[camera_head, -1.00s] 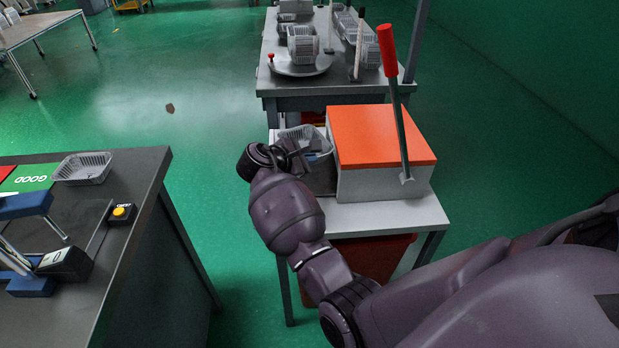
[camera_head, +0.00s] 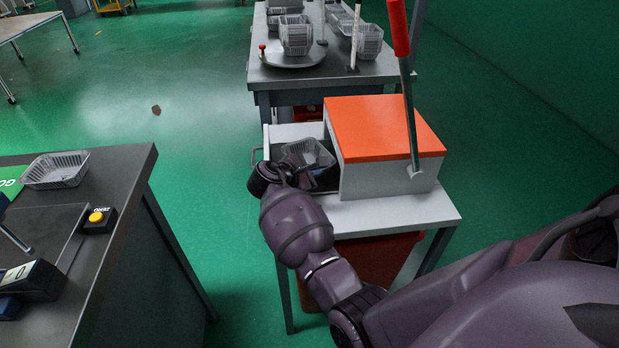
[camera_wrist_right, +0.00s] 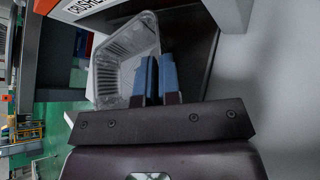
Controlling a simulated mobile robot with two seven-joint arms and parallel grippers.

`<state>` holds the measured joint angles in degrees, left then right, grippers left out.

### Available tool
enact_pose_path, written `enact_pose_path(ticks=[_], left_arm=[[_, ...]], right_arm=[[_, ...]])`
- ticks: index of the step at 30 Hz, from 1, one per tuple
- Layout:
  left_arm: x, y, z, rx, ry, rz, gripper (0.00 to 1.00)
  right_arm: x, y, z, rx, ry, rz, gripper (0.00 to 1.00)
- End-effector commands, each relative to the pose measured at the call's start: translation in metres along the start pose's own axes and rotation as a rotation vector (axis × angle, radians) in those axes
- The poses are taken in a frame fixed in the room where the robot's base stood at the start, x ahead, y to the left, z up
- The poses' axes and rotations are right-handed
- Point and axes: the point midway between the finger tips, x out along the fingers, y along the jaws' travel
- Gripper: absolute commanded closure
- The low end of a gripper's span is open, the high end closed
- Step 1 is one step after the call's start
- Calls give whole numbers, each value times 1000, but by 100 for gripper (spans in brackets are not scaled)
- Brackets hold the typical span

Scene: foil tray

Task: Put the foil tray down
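A clear-grey ribbed foil tray (camera_head: 310,153) is at the open drawer on the left side of the orange-topped crusher box (camera_head: 385,130). My right gripper (camera_head: 292,168) is at the tray's near-left side. In the right wrist view the gripper's blue fingers (camera_wrist_right: 158,76) are close together, with the wall of the foil tray (camera_wrist_right: 122,62) between them. The tray is tilted in that view, over a dark drawer floor (camera_wrist_right: 195,50). I cannot tell whether it touches the floor. My left gripper is not in view.
The crusher has an upright lever with a red grip (camera_head: 398,28) and stands on a small white table (camera_head: 420,210). Another tray (camera_head: 57,169) lies on the left bench beside a yellow button (camera_head: 96,217). More trays (camera_head: 296,36) stand on the back table.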

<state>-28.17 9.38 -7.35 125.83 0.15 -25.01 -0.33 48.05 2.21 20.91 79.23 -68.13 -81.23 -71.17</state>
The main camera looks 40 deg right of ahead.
Motion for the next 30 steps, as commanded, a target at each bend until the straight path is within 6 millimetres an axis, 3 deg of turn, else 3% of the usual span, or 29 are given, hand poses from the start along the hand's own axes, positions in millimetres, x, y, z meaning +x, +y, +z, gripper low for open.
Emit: enact_pose_path(ticks=[1,6,12,17,27,30], left_arm=[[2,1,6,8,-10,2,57],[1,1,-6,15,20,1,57],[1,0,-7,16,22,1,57],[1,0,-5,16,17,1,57],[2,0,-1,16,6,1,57],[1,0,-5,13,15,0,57]], right_arm=[[5,-12,-13,-15,2,-7,100],[3,-9,-10,-7,3,-3,100],[3,-9,-11,-7,3,-2,100],[3,-9,-10,-6,3,-2,72],[2,-8,-9,-5,3,-2,70],[-8,-7,-8,-4,5,-1,70]])
